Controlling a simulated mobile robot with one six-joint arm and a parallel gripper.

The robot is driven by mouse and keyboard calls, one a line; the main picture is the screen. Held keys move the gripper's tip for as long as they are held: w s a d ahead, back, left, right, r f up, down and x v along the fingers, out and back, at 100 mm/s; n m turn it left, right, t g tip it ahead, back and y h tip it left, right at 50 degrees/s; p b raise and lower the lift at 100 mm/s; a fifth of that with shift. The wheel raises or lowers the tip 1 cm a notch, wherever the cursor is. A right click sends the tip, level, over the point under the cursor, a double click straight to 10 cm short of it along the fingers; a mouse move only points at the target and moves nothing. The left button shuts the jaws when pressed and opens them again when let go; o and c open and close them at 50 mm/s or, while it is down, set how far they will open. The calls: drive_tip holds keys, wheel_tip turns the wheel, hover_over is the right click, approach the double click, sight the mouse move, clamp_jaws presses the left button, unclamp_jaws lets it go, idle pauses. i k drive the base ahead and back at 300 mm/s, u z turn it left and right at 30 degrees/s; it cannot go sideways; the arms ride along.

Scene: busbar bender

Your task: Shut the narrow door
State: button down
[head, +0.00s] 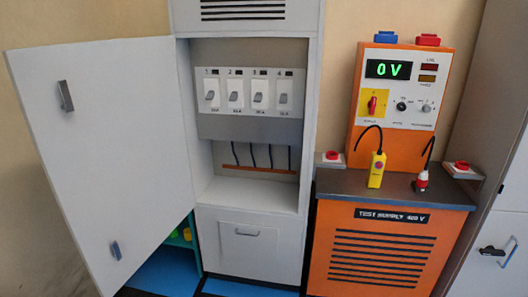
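A light grey door (105,140) stands wide open at the left in the head view, swung out from the left side of a tall narrow cabinet (313,120). The door has a dark upper handle (66,96) and a lower grey handle (116,250). The open cabinet shows a row of breakers (248,92) numbered from 1, dark cables (253,155) below them and an empty lower shelf (250,195). My gripper is not in view.
An orange test supply bench (375,250) stands right of the cabinet; its display (388,69) reads 0 V. A yellow tester (377,170) and a red-and-white probe (421,182) are on its top. A grey cabinet with a black handle (492,251) is at the far right.

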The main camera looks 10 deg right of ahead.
sight(117, 167)
drive_tip(key=u, duration=0.15)
drive_tip(key=i, duration=0.95)
drive_tip(key=z, duration=0.95)
drive_tip(key=k, duration=0.15)
drive_tip(key=u, duration=2.85)
